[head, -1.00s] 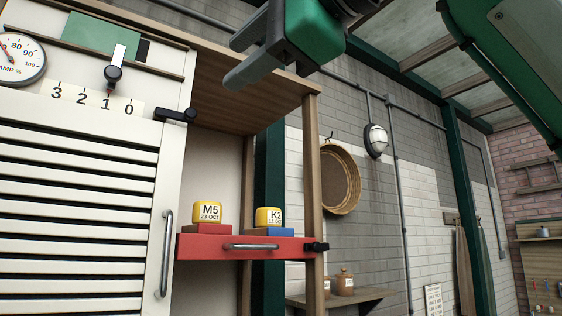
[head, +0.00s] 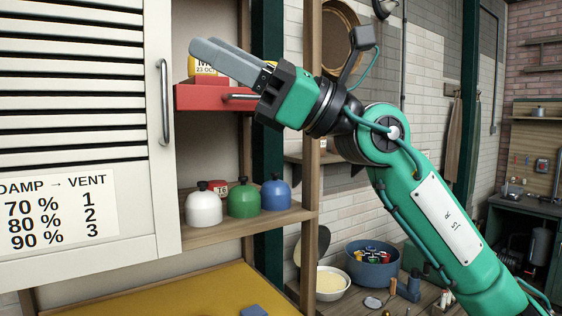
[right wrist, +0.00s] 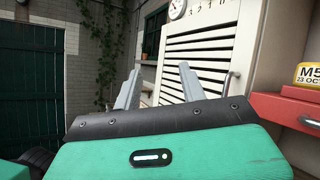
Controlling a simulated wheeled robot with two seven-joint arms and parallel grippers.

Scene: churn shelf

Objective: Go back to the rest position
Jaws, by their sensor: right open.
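My right gripper (head: 231,64) is raised in front of the shelf in the head view, its grey fingers pointing up and left. In the right wrist view its two fingers (right wrist: 158,88) stand apart with nothing between them, facing the white slatted cabinet door (right wrist: 205,58). In the head view the gripper is in front of the red shelf tray (head: 205,97) and partly hides a yellow labelled block (head: 198,67). That block, marked M5, also shows at the right of the wrist view (right wrist: 310,74). My left gripper is not in view.
White (head: 203,208), green (head: 243,199) and blue (head: 275,193) bottles stand on the wooden shelf below. The white door (head: 75,150) with its handle is close at left. A blue pot (head: 372,268) and a white bowl (head: 330,285) sit on the lower bench. A yellow surface (head: 160,296) lies below.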

